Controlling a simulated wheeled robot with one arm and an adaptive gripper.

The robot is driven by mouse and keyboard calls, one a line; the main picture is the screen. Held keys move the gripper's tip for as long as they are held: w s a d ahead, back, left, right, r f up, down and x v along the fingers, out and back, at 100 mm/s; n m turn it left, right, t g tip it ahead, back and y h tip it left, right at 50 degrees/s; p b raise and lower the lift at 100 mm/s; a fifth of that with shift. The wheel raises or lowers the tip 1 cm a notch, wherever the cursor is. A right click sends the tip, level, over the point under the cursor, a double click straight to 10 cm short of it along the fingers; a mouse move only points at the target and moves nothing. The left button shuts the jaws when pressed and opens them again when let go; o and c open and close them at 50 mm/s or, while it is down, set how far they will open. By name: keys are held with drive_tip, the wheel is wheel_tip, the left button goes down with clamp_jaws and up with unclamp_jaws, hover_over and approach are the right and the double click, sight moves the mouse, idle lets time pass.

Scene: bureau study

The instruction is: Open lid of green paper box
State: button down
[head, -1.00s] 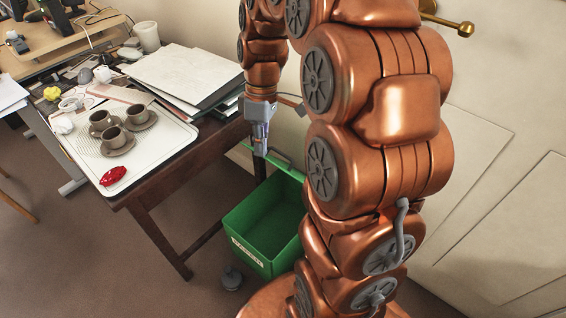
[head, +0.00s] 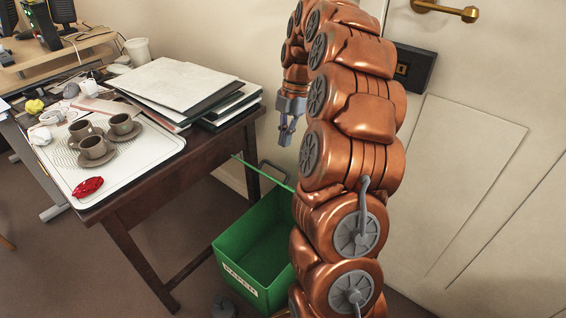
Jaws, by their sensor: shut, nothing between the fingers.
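The green paper box (head: 234,250) stands on the floor to the right of the desk, with a white label on its front. Its top is open and I see into its inside. Its lid (head: 250,167) shows as a thin green strip at the back of the box, nearly edge-on and raised. A grey handle-like part shows by the strip. My gripper (head: 286,140) points down above the back of the box, apart from the lid. It is shut and empty. My arm hides the right side of the box.
The dark wooden desk (head: 150,196) stands close left of the box, bearing a tray (head: 140,160) with cups and a red item (head: 88,186), and stacked folders (head: 175,82). A small grey object (head: 222,308) lies on the floor before the box. A door (head: 480,130) is at right.

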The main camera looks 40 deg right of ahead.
sight(279, 168)
drive_tip(key=b+x, duration=0.2)
drive_tip(key=x, duration=0.8)
drive_tip(key=shift+r, duration=0.1)
drive_tip(key=d, duration=0.1)
drive_tip(key=d+r, duration=0.1)
drive_tip(key=d, duration=0.1)
drive_tip(key=d+r+p, duration=0.1)
drive_tip(key=shift+w+d+r, duration=0.1)
drive_tip(key=shift+w+d, duration=0.1)
drive_tip(key=shift+w, duration=0.2)
idle(0.3)
